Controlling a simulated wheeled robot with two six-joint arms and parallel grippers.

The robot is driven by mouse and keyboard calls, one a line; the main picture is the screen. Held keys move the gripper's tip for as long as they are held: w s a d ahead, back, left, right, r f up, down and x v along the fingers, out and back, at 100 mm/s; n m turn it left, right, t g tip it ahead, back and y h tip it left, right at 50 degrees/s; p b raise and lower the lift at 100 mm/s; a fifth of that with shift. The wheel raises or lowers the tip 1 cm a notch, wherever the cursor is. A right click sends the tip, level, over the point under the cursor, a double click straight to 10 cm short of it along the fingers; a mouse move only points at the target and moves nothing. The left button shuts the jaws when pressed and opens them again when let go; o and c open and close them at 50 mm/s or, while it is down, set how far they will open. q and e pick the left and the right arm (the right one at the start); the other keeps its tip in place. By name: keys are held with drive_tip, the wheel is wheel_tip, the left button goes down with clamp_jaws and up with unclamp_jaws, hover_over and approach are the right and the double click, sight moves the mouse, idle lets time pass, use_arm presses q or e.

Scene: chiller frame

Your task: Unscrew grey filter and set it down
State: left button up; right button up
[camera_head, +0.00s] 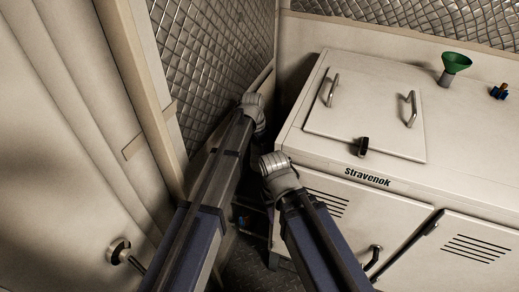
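I cannot make out the grey filter in this view. Both of my arms reach forward into the narrow gap between the left wall and the side of the white chiller cabinet (400,190). The left arm goes farther back along the mesh panel, and its grey wrist joint bends out of sight. The right arm ends in a light grey wrist joint by the cabinet's front left corner. The fingers of both grippers are hidden behind the arms, so I cannot see whether they hold anything.
A small blue item (242,220) shows low in the gap. A door knob (118,250) is at lower left.

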use_arm(q)
drive_tip(key=n, duration=0.7)
drive_tip(key=shift+a+n+t+y, duration=0.1)
drive_tip(key=shift+n+t+y, duration=0.2)
drive_tip(key=shift+n+y, duration=0.1)
drive_tip(key=n, duration=0.7)
drive_tip(key=shift+s+a+y, duration=0.1)
drive_tip(key=shift+y, duration=0.3)
drive_tip(key=o, duration=1.5)
drive_tip(key=shift+c, duration=0.2)
